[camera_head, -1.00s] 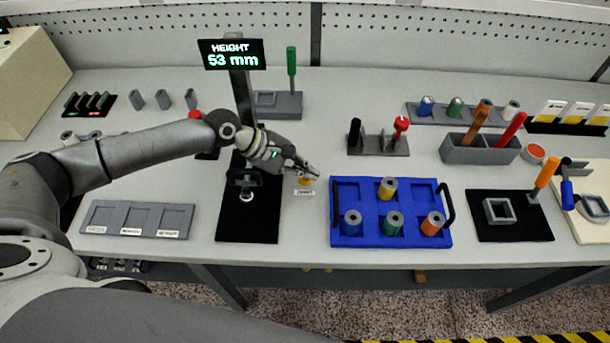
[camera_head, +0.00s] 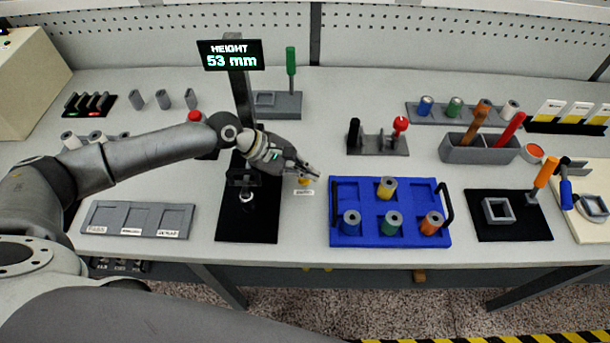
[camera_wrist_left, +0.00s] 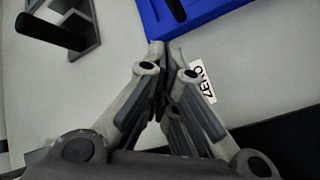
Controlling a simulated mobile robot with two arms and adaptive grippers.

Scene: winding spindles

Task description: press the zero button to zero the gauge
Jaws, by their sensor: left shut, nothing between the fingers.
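The height gauge stands on a black base (camera_head: 246,215), and its display (camera_head: 231,54) reads "HEIGHT 53 mm". The yellow-orange zero button (camera_head: 304,181) sits on the table just right of the base, partly covered by my gripper. Its white label (camera_head: 304,192) lies in front of it, and the label reads "ZERO" in the left wrist view (camera_wrist_left: 203,82). My left gripper (camera_head: 317,175) is shut and empty, its fingertips over or just beside the button. In the left wrist view the fingers (camera_wrist_left: 166,48) hide the button, so contact cannot be told. My right gripper is not in view.
A blue tray (camera_head: 336,233) with several coloured spools stands right of the button. A grey stand (camera_head: 378,143) with black and red posts is behind it. A grey three-slot tray (camera_head: 137,219) lies left of the base. Bare table separates these.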

